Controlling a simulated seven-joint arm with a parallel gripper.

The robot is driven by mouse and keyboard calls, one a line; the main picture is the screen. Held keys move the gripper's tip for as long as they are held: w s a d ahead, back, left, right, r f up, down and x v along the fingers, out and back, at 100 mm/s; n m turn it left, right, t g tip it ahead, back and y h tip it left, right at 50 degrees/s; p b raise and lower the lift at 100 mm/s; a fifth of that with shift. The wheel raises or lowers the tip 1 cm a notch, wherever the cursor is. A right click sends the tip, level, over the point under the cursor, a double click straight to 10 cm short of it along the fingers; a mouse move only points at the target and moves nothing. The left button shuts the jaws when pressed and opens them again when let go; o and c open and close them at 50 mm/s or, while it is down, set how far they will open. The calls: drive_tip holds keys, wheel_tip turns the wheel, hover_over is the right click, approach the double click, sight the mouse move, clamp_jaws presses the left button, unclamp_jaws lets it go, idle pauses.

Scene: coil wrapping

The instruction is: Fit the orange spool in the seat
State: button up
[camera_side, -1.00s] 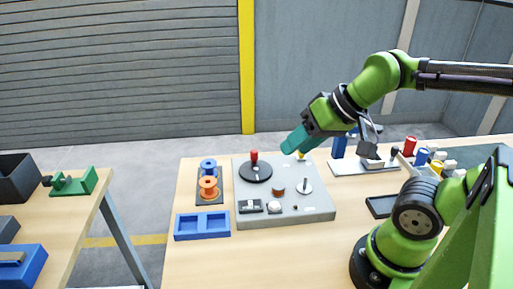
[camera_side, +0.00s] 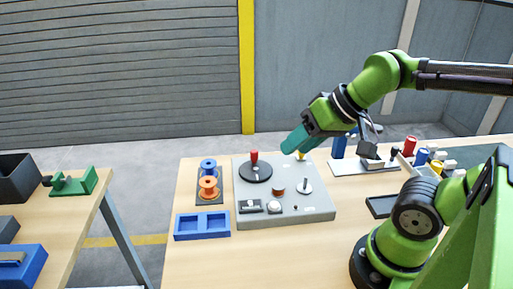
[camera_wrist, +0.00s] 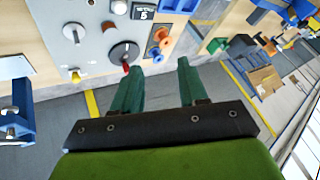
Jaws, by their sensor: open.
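The orange spool (camera_side: 208,188) stands upright on a dark holder (camera_side: 204,201) left of the grey machine, in front of a blue spool (camera_side: 208,166). In the wrist view the orange spool (camera_wrist: 160,35) lies beyond my fingertips, near the blue spool (camera_wrist: 153,51). A pale round disc with an upright pin (camera_side: 305,187), possibly the seat, is on the right of the machine; it holds no spool. It also shows in the wrist view (camera_wrist: 73,34). My gripper (camera_side: 288,148) has teal fingers and hovers above the machine's back edge. In the wrist view my gripper (camera_wrist: 157,65) is open and empty.
The grey machine (camera_side: 322,210) carries a black disc with a red handle (camera_side: 254,158), a brown knob (camera_side: 278,190), and a button. A blue two-pocket tray (camera_side: 203,225) lies front left. Coloured parts stand at the right. The table's front middle is clear.

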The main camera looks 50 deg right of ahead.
drive_tip(key=o, duration=0.7)
drive_tip(key=shift+c, duration=0.2)
drive_tip(key=n+g+h, duration=0.2)
drive_tip(key=n+g, duration=0.2)
drive_tip(key=g, duration=0.3)
hover_over(208, 184)
wheel_tip(208, 184, down, 8)
drive_tip(key=r+n, duration=0.1)
drive_tip(key=f, duration=1.1)
drive_tip(key=shift+w+d, duration=0.3)
drive_tip(key=shift+d, duration=0.1)
drive_tip(key=shift+w+f, duration=0.2)
drive_tip(key=shift+f, duration=2.5)
